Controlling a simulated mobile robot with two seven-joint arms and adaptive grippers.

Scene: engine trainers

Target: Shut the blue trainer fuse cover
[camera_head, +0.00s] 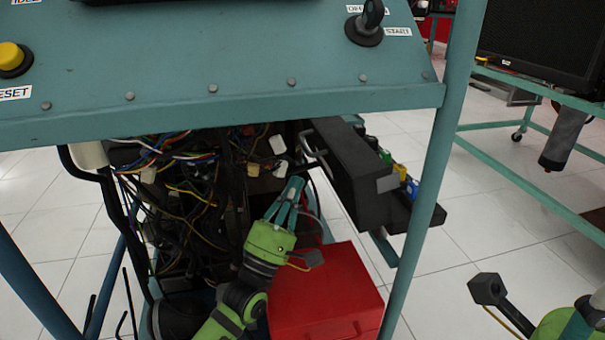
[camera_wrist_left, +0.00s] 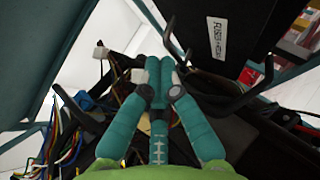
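The black fuse cover (camera_head: 345,160) stands raised under the blue trainer's panel, with a looped handle (camera_head: 313,146) on its left side. The dark fuse box (camera_head: 412,212) with green, yellow and blue fuses shows to its right. In the left wrist view the cover (camera_wrist_left: 255,25) fills the upper right and bears a white label. My left gripper (camera_head: 294,184) is left of and below the cover, with its teal fingers together and nothing visible between them. The fingertips (camera_wrist_left: 160,62) are near the black handle; contact is unclear. My right gripper (camera_head: 578,325) is partly cut off at the lower right.
Loose wires (camera_head: 190,190) hang left of my left gripper. A red box (camera_head: 325,290) sits below it. A teal frame post (camera_head: 432,170) stands right of the fuse box. Another teal frame (camera_head: 530,190) stands farther right, with tiled floor between.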

